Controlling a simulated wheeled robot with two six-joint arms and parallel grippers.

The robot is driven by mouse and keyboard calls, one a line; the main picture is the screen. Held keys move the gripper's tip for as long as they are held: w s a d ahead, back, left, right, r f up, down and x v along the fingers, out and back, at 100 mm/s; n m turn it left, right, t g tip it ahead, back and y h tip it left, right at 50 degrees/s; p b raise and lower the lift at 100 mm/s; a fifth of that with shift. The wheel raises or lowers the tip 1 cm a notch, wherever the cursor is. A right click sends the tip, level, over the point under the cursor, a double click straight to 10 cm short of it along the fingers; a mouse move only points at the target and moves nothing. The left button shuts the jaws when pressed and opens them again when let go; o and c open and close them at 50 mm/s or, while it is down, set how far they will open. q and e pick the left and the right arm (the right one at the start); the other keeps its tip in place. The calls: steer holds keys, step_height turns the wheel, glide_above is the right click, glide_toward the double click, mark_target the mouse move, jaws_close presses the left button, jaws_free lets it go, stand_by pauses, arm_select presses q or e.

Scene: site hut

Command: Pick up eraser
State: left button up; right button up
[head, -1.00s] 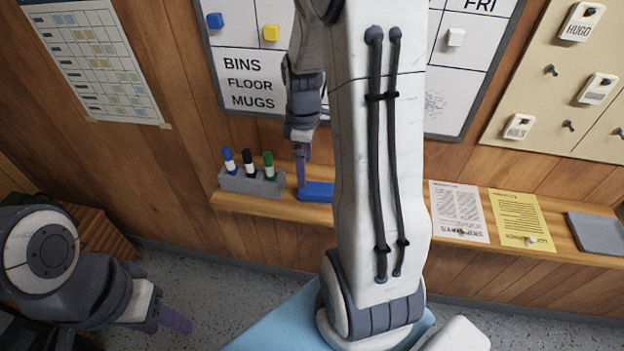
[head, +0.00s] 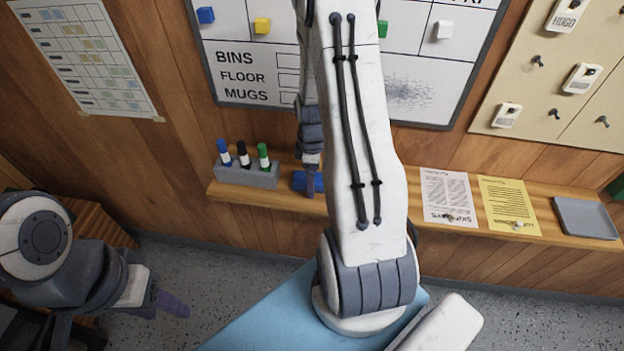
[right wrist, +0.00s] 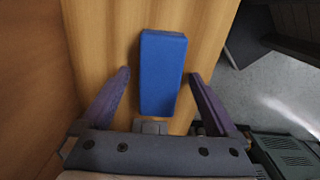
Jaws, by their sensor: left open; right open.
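The eraser (head: 302,182) is a plain blue block lying on the wooden wall ledge, just right of the marker holder. My right gripper (head: 311,178) is at the eraser in the head view and hides part of it. In the right wrist view the eraser (right wrist: 163,72) lies lengthwise between the two open purple fingers (right wrist: 160,77), with a gap on each side. Its far end reaches beyond the fingertips. My left gripper (head: 172,304) is open and empty over the floor at the lower left.
A grey holder (head: 247,174) with blue, black and green markers stands close left of the eraser. The whiteboard (head: 250,95) is on the wall above. Two papers and a grey tray (head: 586,218) lie farther right on the ledge (head: 400,205).

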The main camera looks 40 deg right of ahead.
steer(key=shift+f, duration=0.3)
steer(key=c, duration=1.5)
steer(key=shift+o, duration=0.2)
steer(key=shift+r, duration=0.1)
steer(key=shift+r, duration=0.55)
step_height(320, 180, up, 3)
steer(key=shift+f+b, duration=0.2)
steer(key=shift+b, duration=0.3)
steer(key=s+d+r+b, duration=0.2)
steer(key=s+d+r, duration=0.5)
steer(key=d, duration=0.2)
steer(key=shift+s, duration=0.3)
steer(key=shift+r, duration=0.1)
